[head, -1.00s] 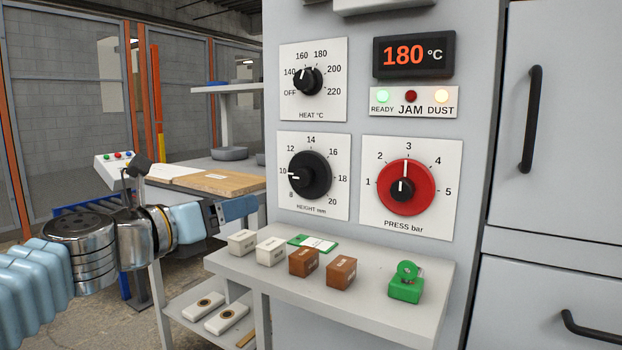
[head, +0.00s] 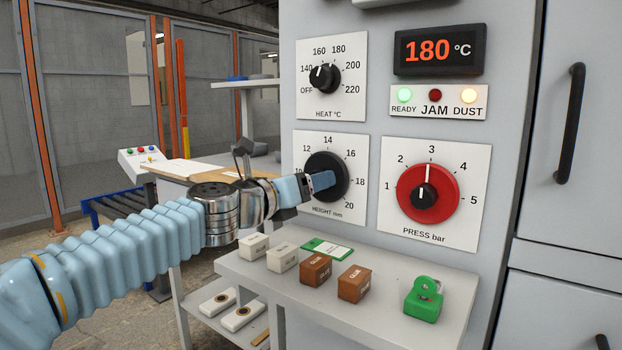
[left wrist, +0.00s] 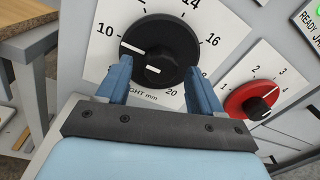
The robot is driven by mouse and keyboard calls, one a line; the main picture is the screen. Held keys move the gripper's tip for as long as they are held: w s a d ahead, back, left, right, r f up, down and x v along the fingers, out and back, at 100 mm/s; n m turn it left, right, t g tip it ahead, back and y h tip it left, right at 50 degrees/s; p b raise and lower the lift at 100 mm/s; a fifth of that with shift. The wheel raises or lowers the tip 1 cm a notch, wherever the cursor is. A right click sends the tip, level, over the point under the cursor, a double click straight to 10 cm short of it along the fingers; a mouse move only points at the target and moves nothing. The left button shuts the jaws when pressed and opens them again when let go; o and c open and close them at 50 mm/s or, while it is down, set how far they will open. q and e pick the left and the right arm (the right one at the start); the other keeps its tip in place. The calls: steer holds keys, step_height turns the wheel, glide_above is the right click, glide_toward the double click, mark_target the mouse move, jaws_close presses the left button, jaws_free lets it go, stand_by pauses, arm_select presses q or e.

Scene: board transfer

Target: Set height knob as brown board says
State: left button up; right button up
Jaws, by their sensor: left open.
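The black height knob (head: 338,165) sits on a white dial plate marked 8 to 20 mm, on the grey machine front. In the left wrist view the knob (left wrist: 165,42) has its long white pointer line near 10. My left gripper (head: 322,181) is at the knob. In the left wrist view its blue fingers (left wrist: 160,80) are open, one on each side of the knob's lower part; I cannot tell whether they touch it. The brown board (head: 212,176) lies on the bench behind my arm, partly hidden, its label too small to read. My right gripper is not in view.
The red press knob (head: 428,194) is right of the height dial and the heat knob (head: 325,78) above it. Below, a shelf (head: 385,318) carries white blocks, brown glue blocks (head: 354,284), a green-white card and a green piece (head: 424,300).

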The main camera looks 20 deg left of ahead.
arm_select(q)
steer(key=shift+w+d, duration=0.15)
steer(key=shift+w, duration=0.15)
steer(key=c, duration=1.1)
steer(key=shift+o, duration=0.2)
